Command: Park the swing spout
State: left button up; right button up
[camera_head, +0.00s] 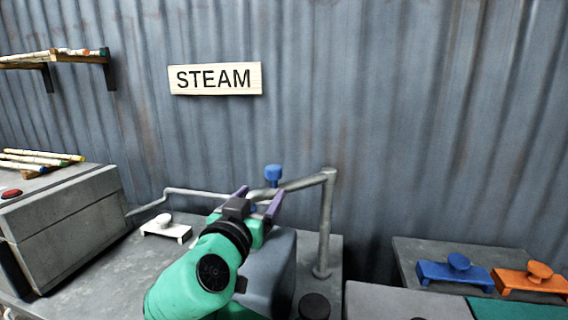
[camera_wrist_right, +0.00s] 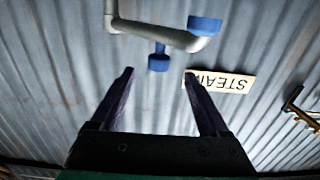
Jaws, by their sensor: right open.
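The swing spout is a grey pipe (camera_head: 304,182) that runs left from the top of an upright post (camera_head: 325,230). A blue knob (camera_head: 273,174) stands up from the pipe. My right gripper (camera_head: 259,197) is open and empty just below and in front of the knob, its purple fingers apart. In the right wrist view the pipe (camera_wrist_right: 155,33) crosses beyond the open fingertips (camera_wrist_right: 158,75). The knob (camera_wrist_right: 158,62) lies between the finger lines, and a blue end piece (camera_wrist_right: 204,25) shows on the pipe. In the head view my gripper hides the spout's left end.
A grey steam box (camera_head: 65,225) stands at left, joined to a thin pipe (camera_head: 190,191). A white knobbed block (camera_head: 166,228) sits on the table. Blue (camera_head: 456,270) and orange (camera_head: 532,278) knobbed blocks lie at right. A STEAM sign (camera_head: 215,78) hangs on the corrugated wall.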

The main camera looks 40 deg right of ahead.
aim_at(272, 173)
jog(key=d, duration=0.1)
jog(key=w+d+r+p, duration=0.1)
jog(key=w+d+p, duration=0.1)
jog(key=shift+w+d+r, duration=0.1)
jog(key=shift+d+r, duration=0.15)
pick_arm(q)
jog(key=r+p, duration=0.2)
jog(key=r, duration=0.1)
jog(key=s+a+r+p, duration=0.1)
jog(key=shift+r, duration=0.35)
pick_arm(e)
jog(key=x, duration=0.9)
jog(key=shift+f, duration=0.4)
jog(key=shift+w, duration=0.1)
jog(key=c, duration=1)
grip_shut()
pick_arm(q)
jog(key=shift+a, duration=0.1)
